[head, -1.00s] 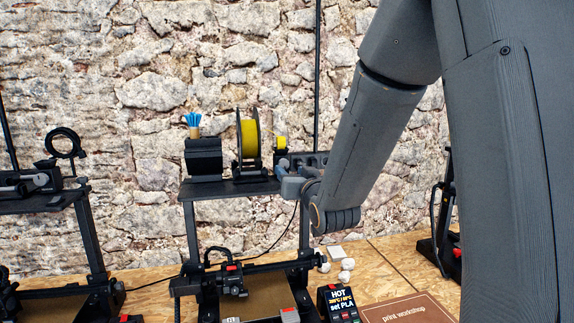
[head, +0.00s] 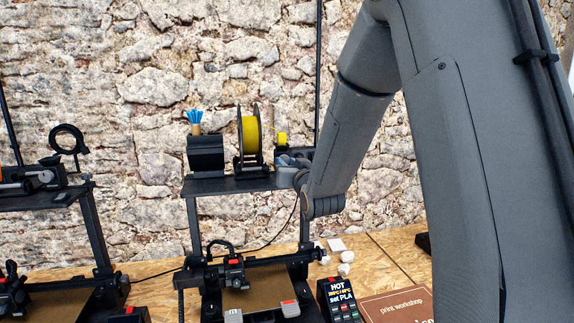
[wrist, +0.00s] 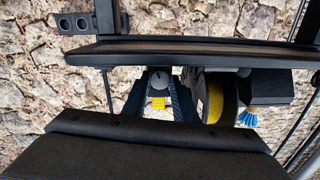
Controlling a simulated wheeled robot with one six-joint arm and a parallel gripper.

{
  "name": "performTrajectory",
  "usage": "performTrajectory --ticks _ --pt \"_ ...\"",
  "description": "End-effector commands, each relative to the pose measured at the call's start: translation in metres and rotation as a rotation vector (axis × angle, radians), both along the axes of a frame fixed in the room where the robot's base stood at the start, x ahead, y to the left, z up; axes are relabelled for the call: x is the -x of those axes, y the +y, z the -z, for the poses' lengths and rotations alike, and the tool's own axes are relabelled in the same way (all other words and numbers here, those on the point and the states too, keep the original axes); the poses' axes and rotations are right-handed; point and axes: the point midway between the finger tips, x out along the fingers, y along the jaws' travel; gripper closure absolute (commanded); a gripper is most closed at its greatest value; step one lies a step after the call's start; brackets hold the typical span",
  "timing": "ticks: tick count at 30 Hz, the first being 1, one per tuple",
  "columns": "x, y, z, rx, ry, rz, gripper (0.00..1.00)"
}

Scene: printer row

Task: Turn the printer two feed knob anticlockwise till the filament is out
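The middle printer (head: 192,225) has a top shelf with a yellow filament spool (head: 249,135), which also shows in the upside-down wrist view (wrist: 214,100). A small yellow part (head: 281,138) sits right of the spool and shows between my fingers in the wrist view (wrist: 158,104). A grey round knob (wrist: 160,80) shows just below the shelf edge in the wrist view. My gripper (wrist: 160,92) is at the shelf's right end, fingers apart, one on each side of the knob. I see no clear contact. In the head view my gripper (head: 288,172) partly hides this area.
The shelf (head: 225,185) also bears a dark box (head: 206,153) with a blue-tufted item (head: 195,120) on it. Another printer (head: 92,230) stands at left. A control box (head: 338,298) reading HOT and set PLA stands at the front. A stone wall is behind.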

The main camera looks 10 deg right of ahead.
Motion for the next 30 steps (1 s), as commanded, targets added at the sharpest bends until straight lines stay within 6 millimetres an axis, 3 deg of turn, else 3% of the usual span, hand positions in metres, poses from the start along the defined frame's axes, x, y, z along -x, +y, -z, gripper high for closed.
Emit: performTrajectory --ticks 14,30 --pt "-0.0002 0.0001 0.0006 0.094 -0.002 0.0 0.97" --pt "-0.0005 0.0 0.0009 0.565 -0.003 0.0 0.97"
